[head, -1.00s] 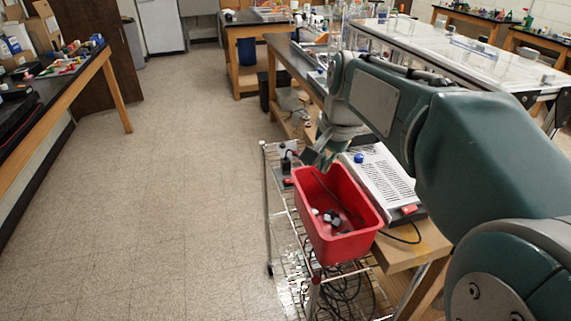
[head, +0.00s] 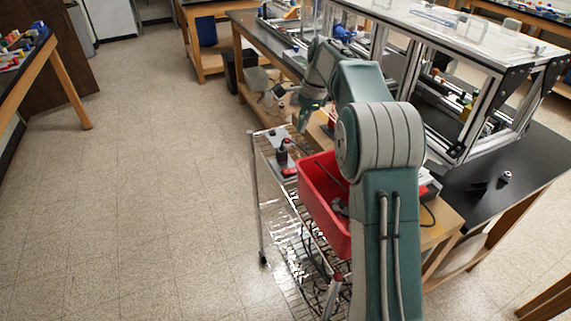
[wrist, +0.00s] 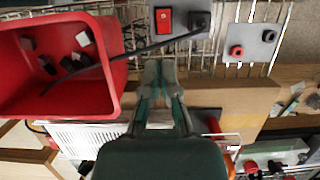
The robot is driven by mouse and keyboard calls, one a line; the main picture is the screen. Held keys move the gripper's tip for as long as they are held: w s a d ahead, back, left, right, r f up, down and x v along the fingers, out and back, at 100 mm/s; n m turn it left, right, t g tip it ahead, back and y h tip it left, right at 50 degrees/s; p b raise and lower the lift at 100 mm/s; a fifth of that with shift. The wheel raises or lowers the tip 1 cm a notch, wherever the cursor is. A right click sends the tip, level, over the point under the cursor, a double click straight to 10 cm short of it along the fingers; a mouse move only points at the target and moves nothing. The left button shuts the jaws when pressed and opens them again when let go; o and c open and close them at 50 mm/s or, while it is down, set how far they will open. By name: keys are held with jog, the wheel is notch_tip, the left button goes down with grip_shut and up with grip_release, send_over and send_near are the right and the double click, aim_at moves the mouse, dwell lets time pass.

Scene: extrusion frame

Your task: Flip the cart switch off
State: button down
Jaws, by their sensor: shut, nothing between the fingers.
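A red rocker switch (wrist: 163,20) sits on a grey plate (wrist: 180,35) at the top of the wrist view, beside a black plug. In the head view the red switch (head: 289,171) is on the wire cart (head: 256,200), left of the red bin. My gripper (wrist: 161,66) is shut and empty. Its fingertips show just below the switch plate in the wrist view, apart from the switch in the picture. My gripper (head: 304,121) also shows above the back end of the cart in the head view. Which way the rocker is tilted is too small to tell.
A red bin (wrist: 110,75) with small loose parts is close on the left of the wrist view; a dark cable runs from it toward the plug. A second grey plate (wrist: 268,35) with red and black sockets is on the right. Wooden bench edges lie below.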

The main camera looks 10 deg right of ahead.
aim_at(288, 173)
jog(key=shift+d+f, duration=0.2)
jog(key=shift+d, duration=0.15)
jog(key=x, duration=1.3)
jog(key=shift+a+f, duration=0.25)
jog(key=shift+f, duration=0.1)
jog(key=shift+a+f+h, duration=0.2)
jog(key=shift+h, duration=0.1)
jog(key=shift+d, duration=0.2)
